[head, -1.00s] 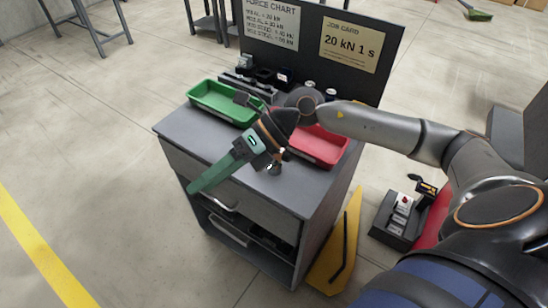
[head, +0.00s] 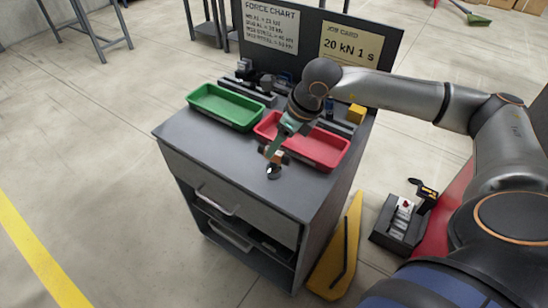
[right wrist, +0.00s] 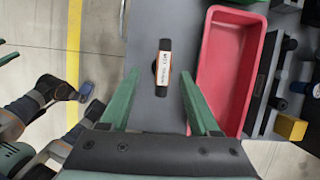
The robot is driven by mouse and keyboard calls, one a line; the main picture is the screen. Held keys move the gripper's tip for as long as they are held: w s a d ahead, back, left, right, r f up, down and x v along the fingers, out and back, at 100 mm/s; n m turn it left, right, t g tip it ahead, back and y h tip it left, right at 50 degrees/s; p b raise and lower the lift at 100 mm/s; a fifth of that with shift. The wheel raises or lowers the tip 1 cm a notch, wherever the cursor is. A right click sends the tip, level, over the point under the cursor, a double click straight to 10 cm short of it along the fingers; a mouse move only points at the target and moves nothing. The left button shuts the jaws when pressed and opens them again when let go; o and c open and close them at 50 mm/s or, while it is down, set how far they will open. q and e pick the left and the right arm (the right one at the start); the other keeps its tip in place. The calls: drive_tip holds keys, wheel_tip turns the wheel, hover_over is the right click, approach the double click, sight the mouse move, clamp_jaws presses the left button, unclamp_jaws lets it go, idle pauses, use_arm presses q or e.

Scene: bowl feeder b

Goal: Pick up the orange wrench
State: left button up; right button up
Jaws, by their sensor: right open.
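The orange wrench (head: 275,155) stands near the front of the cart's grey top, its labelled bar raised above a dark base. In the right wrist view, the wrench (right wrist: 162,68) shows from above as a bar with a white label, dark ends and orange edges. My right gripper (right wrist: 160,80) is open, its green fingers on either side of the bar with gaps between. In the head view, my right gripper (head: 282,142) reaches down above the wrench and partly overlaps it. Parts that look like my left arm, with some green, show at the left edge of the right wrist view.
A red tray (head: 322,148) lies right behind the wrench, close to my right finger. A green tray (head: 226,106) is at the back left. A yellow block (head: 356,114) and dark fixtures line the back, below a board (head: 312,42). The cart's front left top is clear.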

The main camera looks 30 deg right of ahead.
sight(274, 163)
drive_tip(key=x, duration=0.5)
drive_tip(key=shift+d+f+p, duration=0.2)
drive_tip(key=shift+d+p, duration=0.05)
drive_tip(key=shift+p, duration=0.1)
clamp_jaws()
drive_tip(key=shift+r, duration=0.1)
idle(1.0)
